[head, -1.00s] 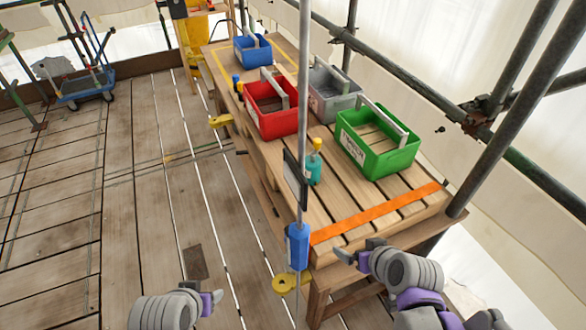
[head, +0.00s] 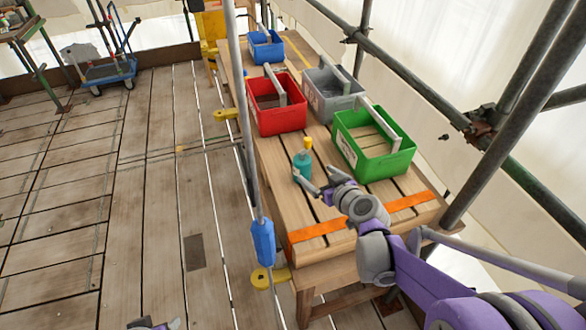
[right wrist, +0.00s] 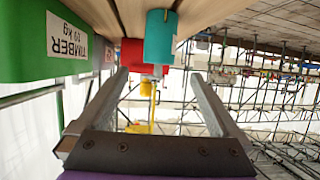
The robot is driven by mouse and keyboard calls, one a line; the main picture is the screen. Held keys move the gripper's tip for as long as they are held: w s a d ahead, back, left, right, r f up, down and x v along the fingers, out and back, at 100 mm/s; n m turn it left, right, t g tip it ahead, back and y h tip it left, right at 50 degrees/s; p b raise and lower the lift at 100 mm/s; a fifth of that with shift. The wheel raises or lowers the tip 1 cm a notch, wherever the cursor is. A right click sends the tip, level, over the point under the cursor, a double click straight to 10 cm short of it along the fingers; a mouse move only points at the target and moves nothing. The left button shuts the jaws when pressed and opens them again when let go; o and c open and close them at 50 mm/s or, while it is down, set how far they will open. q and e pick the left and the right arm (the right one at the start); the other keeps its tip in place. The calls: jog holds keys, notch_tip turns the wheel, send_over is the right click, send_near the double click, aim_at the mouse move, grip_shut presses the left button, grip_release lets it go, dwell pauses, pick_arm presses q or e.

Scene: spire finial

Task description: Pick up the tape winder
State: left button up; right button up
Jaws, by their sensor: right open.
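A small teal cylinder with a yellow top (head: 303,162), which I take to be the tape winder, stands upright on the wooden bench near its left edge. My right gripper (head: 311,172) is open beside it, with its fingers pointing at it. In the right wrist view the picture is upside down, and the teal cylinder (right wrist: 160,38) shows ahead of the open fingers (right wrist: 160,80). I cannot tell whether it lies between the tips. Only a bit of my left gripper (head: 160,325) shows at the bottom edge.
A green crate (head: 375,160) stands just right of the teal piece. Red (head: 262,124), grey (head: 318,103) and blue (head: 260,55) crates stand farther back. A grey pole with a blue sleeve (head: 262,243) rises at the bench's left edge. An orange strip (head: 318,230) crosses the near end.

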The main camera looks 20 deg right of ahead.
aim_at(305, 163)
jog(key=x, duration=0.5)
jog(key=shift+a, duration=0.1)
jog(key=shift+r+x, duration=0.1)
jog(key=shift+x, duration=1.25)
jog(key=shift+r+x, duration=0.15)
jog(key=shift+x, duration=1.25)
jog(key=shift+c, duration=0.2)
jog(key=c, duration=1.4)
